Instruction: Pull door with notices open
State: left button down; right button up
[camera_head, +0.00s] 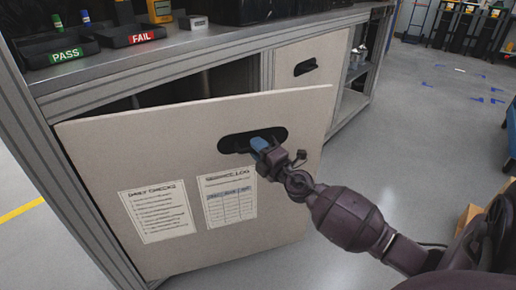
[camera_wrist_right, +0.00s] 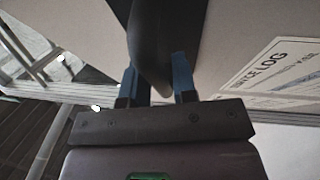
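The beige door with notices (camera_head: 110,155) stands partly open, its right edge swung out from the cabinet and the dark interior showing behind its top edge. Two printed sheets, a daily checks sheet (camera_head: 157,211) and a service log (camera_head: 228,196), are on its face. A dark oval recessed handle (camera_head: 236,142) sits near its upper right. My right gripper (camera_head: 258,146) is at the handle, its blue fingers at the recess. In the right wrist view, the fingers (camera_wrist_right: 158,82) straddle the dark handle (camera_wrist_right: 152,45) and appear closed on it. My left gripper is not in view.
A second beige door (camera_head: 310,62) is shut to the right, with open shelves (camera_head: 357,72) beyond. PASS (camera_head: 62,51) and FAIL (camera_head: 135,36) trays stand on the worktop. A blue object (camera_head: 510,130) is at the right edge. Grey floor right of the door is mostly clear.

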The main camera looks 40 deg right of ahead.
grip_shut()
jog(key=shift+s, duration=0.1)
